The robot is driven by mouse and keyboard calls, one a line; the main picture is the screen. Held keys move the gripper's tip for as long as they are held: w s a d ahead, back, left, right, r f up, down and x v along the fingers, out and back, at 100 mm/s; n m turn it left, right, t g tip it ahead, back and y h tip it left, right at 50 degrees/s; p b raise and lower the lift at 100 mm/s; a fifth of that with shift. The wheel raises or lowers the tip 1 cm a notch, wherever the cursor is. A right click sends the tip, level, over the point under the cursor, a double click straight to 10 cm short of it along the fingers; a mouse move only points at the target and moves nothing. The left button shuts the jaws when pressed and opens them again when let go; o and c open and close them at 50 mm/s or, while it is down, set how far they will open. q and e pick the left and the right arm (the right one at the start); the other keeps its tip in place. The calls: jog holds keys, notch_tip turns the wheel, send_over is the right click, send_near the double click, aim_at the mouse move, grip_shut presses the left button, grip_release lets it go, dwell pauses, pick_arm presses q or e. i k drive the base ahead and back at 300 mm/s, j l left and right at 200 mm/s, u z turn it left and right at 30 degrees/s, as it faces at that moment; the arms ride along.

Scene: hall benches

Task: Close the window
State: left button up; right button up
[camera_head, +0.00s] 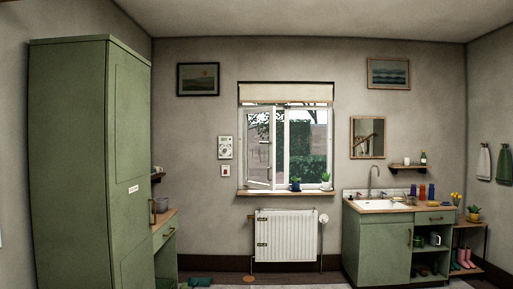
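The window (286,145) is in the far wall, straight ahead and across the room. It has white frames and a cream blind (286,93) partly down over its top. Its left sash (259,150) stands open, swung into the room at an angle. Its right pane (307,145) looks shut. Neither of my grippers shows in this view.
Two potted plants stand on the wooden sill (262,193), at its middle and right. A white radiator (287,236) is below it. A tall green cabinet (70,170) stands at left, a sink unit (375,245) at right. A dark green item (200,282) lies on the floor.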

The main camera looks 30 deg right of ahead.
aim_at(271, 171)
jog(key=i+l+z, duration=0.35)
jog(key=i, duration=0.75)
jog(key=i+z, duration=0.35)
jog(key=i, duration=2.45)
